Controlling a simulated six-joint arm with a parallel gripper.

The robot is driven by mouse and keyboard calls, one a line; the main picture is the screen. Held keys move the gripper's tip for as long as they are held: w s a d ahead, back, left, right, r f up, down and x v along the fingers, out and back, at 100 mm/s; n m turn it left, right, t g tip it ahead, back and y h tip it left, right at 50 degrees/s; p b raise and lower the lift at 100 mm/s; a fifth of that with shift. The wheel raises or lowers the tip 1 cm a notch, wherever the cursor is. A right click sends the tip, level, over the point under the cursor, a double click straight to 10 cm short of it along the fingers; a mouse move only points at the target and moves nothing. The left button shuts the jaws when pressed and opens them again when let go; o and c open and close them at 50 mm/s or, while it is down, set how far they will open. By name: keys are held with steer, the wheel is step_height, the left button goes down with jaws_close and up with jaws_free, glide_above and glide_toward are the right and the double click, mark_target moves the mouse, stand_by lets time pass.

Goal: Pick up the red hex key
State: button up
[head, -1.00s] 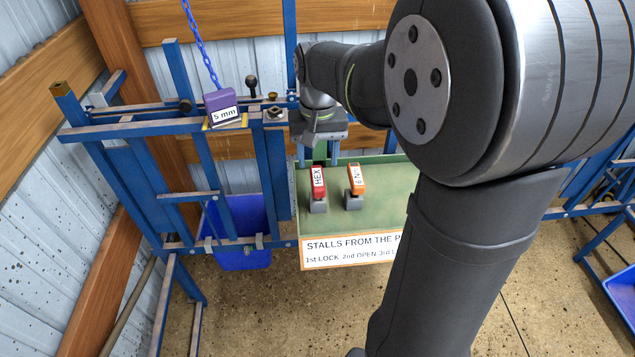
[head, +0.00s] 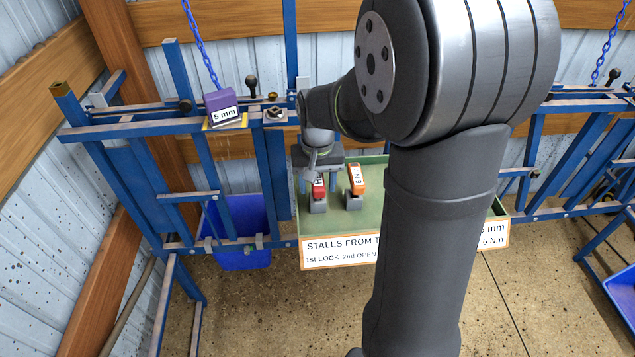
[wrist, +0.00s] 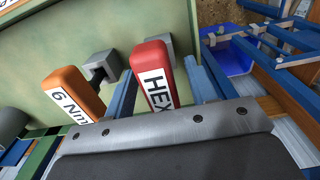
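The red hex key (head: 319,190), labelled HEX, stands in a grey holder on the green tray (head: 338,222). Its upper part is partly hidden by my gripper (head: 318,180) in the head view. In the wrist view the red hex key (wrist: 154,80) lies between my two bluish fingers, one on each side. My gripper is open around it, and I see no clear grip on it. An orange tool (head: 356,180) labelled 6 Nm stands in its own holder just to the right; it also shows in the wrist view (wrist: 72,93).
A purple 5 mm block (head: 221,107) sits on the blue rail frame (head: 150,128) at left, below a blue chain. A blue bin (head: 240,225) is below. The tray's front carries a white sign (head: 336,250). My arm hides the tray's middle.

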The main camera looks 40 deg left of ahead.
jaws_close()
steer(key=shift+r, duration=0.15)
step_height(320, 180, up, 10)
steer(key=shift+f, duration=0.1)
stand_by(0.3)
